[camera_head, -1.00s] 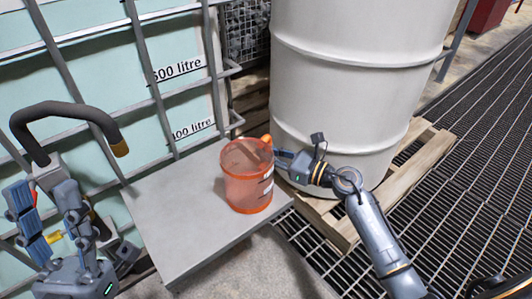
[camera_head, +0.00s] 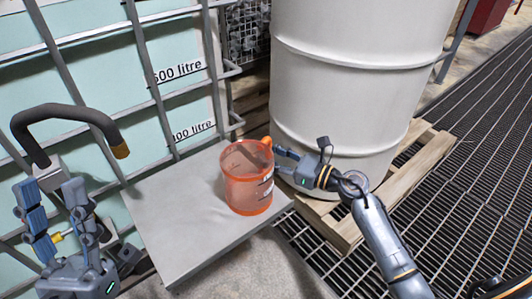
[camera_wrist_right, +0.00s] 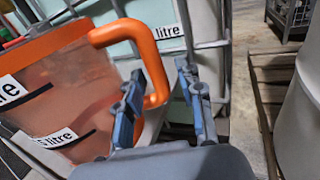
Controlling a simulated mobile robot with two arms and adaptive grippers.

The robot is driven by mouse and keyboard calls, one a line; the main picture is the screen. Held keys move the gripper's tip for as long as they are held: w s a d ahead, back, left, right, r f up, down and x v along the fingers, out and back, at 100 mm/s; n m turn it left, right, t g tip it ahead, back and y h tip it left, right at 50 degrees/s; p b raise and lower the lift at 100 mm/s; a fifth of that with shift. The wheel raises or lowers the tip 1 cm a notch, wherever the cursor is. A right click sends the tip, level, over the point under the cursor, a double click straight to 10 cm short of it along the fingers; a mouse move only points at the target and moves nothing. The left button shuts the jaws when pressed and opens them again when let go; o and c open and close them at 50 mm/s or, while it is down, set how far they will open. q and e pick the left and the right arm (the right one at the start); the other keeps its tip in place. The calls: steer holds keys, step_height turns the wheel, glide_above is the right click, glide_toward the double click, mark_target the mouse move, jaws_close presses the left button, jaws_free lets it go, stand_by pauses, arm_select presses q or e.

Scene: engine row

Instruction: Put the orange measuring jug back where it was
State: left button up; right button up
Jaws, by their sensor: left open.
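The orange measuring jug (camera_head: 246,188) is see-through, with white labels. It stands upright on the grey plate (camera_head: 185,225), near its right edge. Its orange handle (camera_wrist_right: 150,58) faces my right gripper. My right gripper (camera_head: 278,160) is beside the jug at the handle side. In the right wrist view its fingers (camera_wrist_right: 160,105) are apart, with the handle's lower part showing between them; I cannot tell whether they touch it. My left gripper (camera_head: 52,205) is open and empty at the left, away from the jug.
A caged tank (camera_head: 165,105) with litre marks stands behind the plate. A large white drum (camera_head: 350,80) on a wooden pallet (camera_head: 425,165) is close behind my right gripper. A dark curved handle (camera_head: 70,115) is above my left gripper. The plate's left part is clear.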

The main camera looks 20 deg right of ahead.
arm_select(q)
steer(key=w+g, duration=0.1)
steer(key=w+f+g, duration=0.1)
steer(key=w+f+p, duration=0.1)
steer(key=shift+w+d+g+y, duration=0.35)
steer(key=shift+w+g+y, duration=0.05)
arm_select(e)
steer(key=v, duration=1)
steer(key=shift+s+d, duration=0.2)
arm_select(q)
steer(key=shift+f, duration=0.1)
